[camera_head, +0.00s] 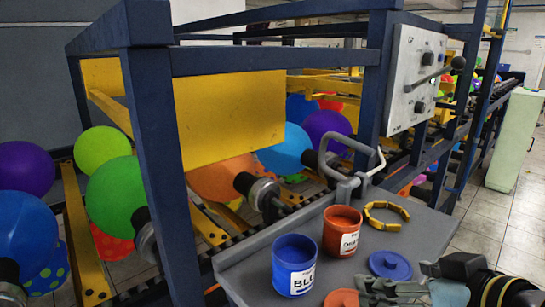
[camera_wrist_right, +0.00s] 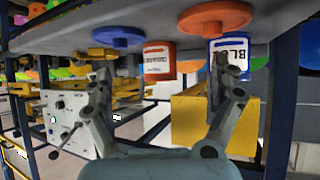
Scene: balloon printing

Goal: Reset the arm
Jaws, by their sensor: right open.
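My right gripper (camera_head: 388,290) is at the lower right of the head view, at the near edge of the grey worktop. Its two fingers are spread and empty in the right wrist view (camera_wrist_right: 163,78), which is upside down. A blue paint can (camera_head: 294,268) and an orange paint can (camera_head: 341,234) stand open on the worktop beyond the gripper. A blue lid (camera_head: 390,265) lies close to the gripper; an orange lid (camera_head: 342,299) lies by the front edge, partly cut off. My left gripper is not in view.
A bent metal handle (camera_head: 345,160) rises at the worktop's back edge. A blue frame (camera_head: 150,110) with balloons, a yellow plate (camera_head: 229,120) and a control panel (camera_head: 413,78) stand beyond. Tiled floor is free at right.

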